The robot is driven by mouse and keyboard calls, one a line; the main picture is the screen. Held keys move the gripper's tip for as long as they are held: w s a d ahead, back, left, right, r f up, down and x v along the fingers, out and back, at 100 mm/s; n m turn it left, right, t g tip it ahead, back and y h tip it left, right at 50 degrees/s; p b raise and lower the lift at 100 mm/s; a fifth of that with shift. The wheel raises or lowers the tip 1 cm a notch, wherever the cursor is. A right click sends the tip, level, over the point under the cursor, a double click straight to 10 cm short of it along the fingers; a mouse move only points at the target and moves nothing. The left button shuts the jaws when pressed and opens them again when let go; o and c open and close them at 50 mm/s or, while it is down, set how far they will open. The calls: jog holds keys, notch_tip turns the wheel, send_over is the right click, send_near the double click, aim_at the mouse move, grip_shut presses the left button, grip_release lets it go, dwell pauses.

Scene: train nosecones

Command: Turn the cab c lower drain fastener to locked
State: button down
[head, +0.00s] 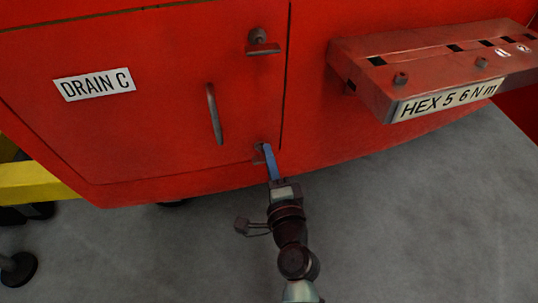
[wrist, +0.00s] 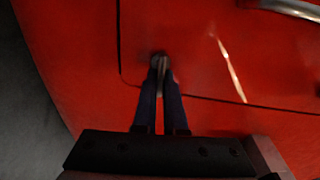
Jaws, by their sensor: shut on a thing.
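The lower drain fastener (head: 258,155) sits at the lower right corner of the red drain panel (head: 150,125), which is labelled "DRAIN C" (head: 95,84). My gripper (head: 267,150) reaches up to it from below with its blue fingers, which hide most of it. In the wrist view the two fingers of my gripper (wrist: 160,72) are close together on the fastener (wrist: 159,58), near the panel's corner seam. The fingers are shut on the fastener. Its exact angle is hard to tell.
The upper fastener (head: 262,42), with a crossbar, sits at the panel's upper right. A bar handle (head: 214,113) stands out from the panel. A red shelf (head: 430,65) labelled "HEX 5 6 N m" juts out at the right. Grey floor (head: 420,220) is open below.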

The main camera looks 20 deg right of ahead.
jog(key=shift+m, duration=0.4)
jog(key=c, duration=1)
grip_release()
jog(key=b+v, duration=0.2)
jog(key=v, duration=1.1)
jog(key=shift+w, duration=0.1)
